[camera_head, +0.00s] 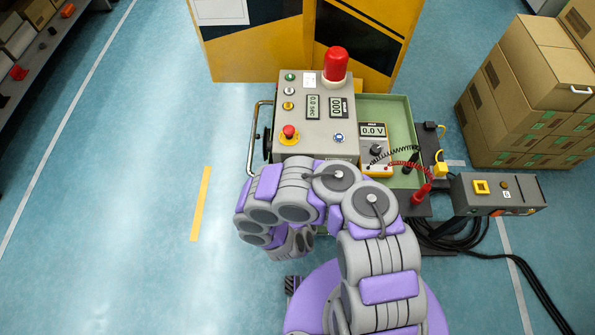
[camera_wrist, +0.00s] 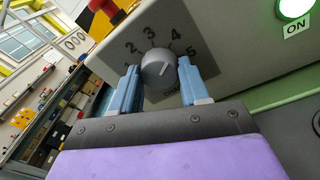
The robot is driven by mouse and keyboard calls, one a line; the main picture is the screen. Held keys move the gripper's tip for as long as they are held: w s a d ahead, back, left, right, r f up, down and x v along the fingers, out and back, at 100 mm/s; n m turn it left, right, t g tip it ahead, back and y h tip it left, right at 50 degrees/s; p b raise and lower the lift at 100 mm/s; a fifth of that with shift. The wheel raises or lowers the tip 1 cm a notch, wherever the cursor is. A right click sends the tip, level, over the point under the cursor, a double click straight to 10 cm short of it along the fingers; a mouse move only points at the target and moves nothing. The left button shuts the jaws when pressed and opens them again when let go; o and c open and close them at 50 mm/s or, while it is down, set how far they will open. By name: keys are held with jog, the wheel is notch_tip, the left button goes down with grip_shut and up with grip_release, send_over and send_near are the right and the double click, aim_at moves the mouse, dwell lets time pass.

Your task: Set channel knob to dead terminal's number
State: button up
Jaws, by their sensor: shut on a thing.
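In the wrist view, a grey round channel knob (camera_wrist: 157,72) sits on a grey panel with the numbers 1 to 5 around it. Its pale pointer line slants up and right, roughly toward the 4; the exact setting is hard to tell. My gripper (camera_wrist: 159,66) has its blue fingers on both sides of the knob and is shut on it. In the head view my arm hides the knob and my gripper. A yellow meter (camera_head: 374,131) beside the console reads 0.0 V. I cannot make out terminal numbers.
The grey console (camera_head: 318,130) carries a red beacon (camera_head: 335,63), buttons and displays. A green ON light (camera_wrist: 294,8) glows right of the knob. A grey box with a yellow button (camera_head: 482,187) and cables lie right.

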jog(key=shift+r, duration=0.1)
jog(key=o, duration=1.1)
jog(key=shift+w+a, duration=0.1)
jog(key=shift+c, duration=0.2)
